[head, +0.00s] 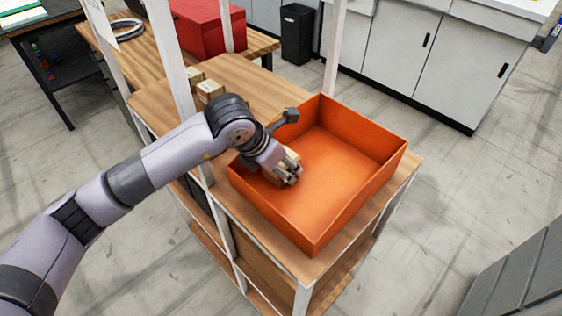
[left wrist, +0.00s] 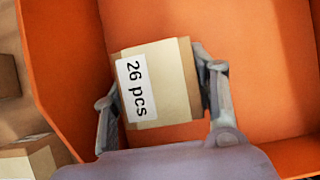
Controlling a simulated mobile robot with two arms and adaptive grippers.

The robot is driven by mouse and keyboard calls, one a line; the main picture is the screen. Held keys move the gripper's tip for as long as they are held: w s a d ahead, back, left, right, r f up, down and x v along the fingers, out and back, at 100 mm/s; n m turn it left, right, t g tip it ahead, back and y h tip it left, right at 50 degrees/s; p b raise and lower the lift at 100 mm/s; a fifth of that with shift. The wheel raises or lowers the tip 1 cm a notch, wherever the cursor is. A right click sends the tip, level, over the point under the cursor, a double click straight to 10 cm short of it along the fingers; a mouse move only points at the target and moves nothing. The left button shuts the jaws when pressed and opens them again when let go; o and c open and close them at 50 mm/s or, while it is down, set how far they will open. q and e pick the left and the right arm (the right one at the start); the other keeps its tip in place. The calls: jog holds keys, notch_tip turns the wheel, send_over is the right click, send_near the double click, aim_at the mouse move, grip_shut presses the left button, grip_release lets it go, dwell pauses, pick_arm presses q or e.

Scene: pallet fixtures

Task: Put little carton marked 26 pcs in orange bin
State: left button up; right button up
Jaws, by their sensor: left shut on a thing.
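The little carton marked 26 pcs (left wrist: 165,85) is between the fingers of my left gripper (left wrist: 160,100) in the left wrist view, its label facing the camera. My left gripper is shut on it. In the head view, my left gripper (head: 288,172) is inside the orange bin (head: 350,165), near its left wall, and mostly covers the carton (head: 290,157). The bin floor (left wrist: 265,70) shows around the carton in the wrist view. I cannot tell whether the carton touches the floor. My right gripper is not in view.
The bin stands on a wooden shelf top (head: 240,80) with white posts (head: 170,60). Small cartons (head: 208,90) stand left of the bin; one also shows in the left wrist view (left wrist: 30,158). The rest of the bin is empty. A red box (head: 208,28) stands behind.

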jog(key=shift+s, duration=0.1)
pick_arm(q)
jog(key=shift+f, duration=0.1)
jog(key=o, duration=1)
jog(key=shift+c, duration=0.2)
jog(key=shift+o, duration=0.7)
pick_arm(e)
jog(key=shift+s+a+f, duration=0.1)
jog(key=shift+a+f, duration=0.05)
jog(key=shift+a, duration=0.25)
pick_arm(q)
jog(key=shift+r, duration=0.25)
jog(key=b+v, duration=0.3)
jog(key=v, duration=0.8)
jog(key=shift+s+a+r+b, duration=0.2)
jog(key=shift+r+b, duration=0.1)
jog(key=shift+b, duration=0.1)
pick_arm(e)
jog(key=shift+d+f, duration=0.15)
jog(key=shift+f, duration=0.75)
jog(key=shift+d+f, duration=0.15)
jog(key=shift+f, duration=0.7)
